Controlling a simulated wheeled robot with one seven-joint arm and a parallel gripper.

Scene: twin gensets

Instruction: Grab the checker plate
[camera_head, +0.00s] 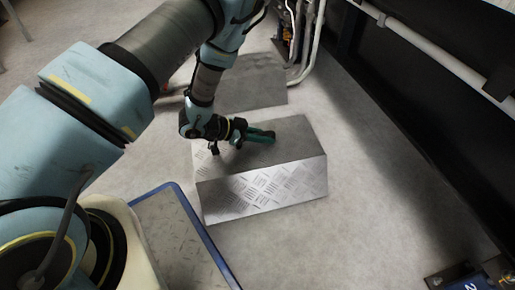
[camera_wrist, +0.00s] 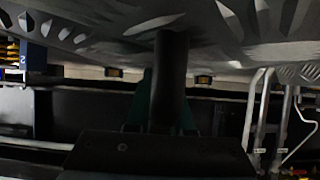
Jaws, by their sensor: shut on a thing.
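The checker plate (camera_head: 262,189) is a bent grey metal cover on the floor, with a smooth upper face and a tread-patterned front face. In the wrist view its patterned surface (camera_wrist: 110,22) fills the top. My gripper (camera_head: 262,136) lies over the upper face, its green fingers pointing right. In the wrist view, my gripper (camera_wrist: 167,100) is shut on a dark round post that runs up to the plate. The grip itself is hidden in the head view. A small dark knob (camera_head: 214,148) shows at the plate's left edge.
A second grey plate (camera_head: 252,84) lies behind. Pale pipes (camera_head: 307,45) stand beyond it. A dark frame with a white pipe (camera_head: 440,61) runs along the right. A blue-edged platform (camera_head: 183,238) is at lower left. A blue number 2 tag (camera_head: 470,284) is at lower right. Floor right of the plate is clear.

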